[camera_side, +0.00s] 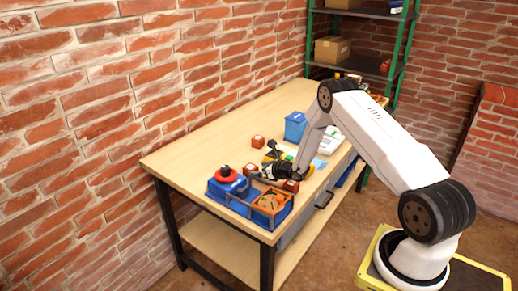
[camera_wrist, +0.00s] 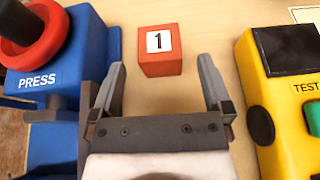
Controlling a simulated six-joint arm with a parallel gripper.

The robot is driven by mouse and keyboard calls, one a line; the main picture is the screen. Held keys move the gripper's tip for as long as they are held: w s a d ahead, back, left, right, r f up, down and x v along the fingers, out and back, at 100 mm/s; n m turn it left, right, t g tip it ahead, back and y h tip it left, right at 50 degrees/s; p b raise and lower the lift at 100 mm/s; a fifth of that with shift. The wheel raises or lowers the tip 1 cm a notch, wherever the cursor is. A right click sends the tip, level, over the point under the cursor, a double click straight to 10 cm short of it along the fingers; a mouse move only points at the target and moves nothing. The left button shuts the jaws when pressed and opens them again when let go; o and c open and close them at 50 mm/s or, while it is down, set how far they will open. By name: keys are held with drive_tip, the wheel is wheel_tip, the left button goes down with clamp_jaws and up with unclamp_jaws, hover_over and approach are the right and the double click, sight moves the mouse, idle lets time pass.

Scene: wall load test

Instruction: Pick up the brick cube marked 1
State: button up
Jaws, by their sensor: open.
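The brick cube marked 1 (camera_wrist: 160,50) is red-orange with a black 1 on a white label on its top face. It sits on the wooden bench top at the upper middle of the wrist view. My gripper (camera_wrist: 162,78) is open, one finger to each side of the cube in the picture, with nothing held. The cube's near edge lies about level with the fingertips; the height gap cannot be told. In the side view my gripper (camera_side: 256,176) is low over the bench, beside a small red cube (camera_side: 250,169) whose mark is too small to read.
A blue PRESS box (camera_wrist: 70,60) with a red-ringed knob stands left, and a yellow TEST device (camera_wrist: 262,95) right. Other red cubes (camera_side: 257,141) (camera_side: 291,186) and a blue bin (camera_side: 295,126) are on the bench. The brick wall runs behind; the bench's far left is clear.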

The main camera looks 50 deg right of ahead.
sight(251, 170)
drive_tip(key=shift+f, duration=0.2)
drive_tip(key=shift+w+f, duration=0.1)
drive_tip(key=shift+f, duration=0.25)
drive_tip(key=shift+x, duration=2.4)
clamp_jaws()
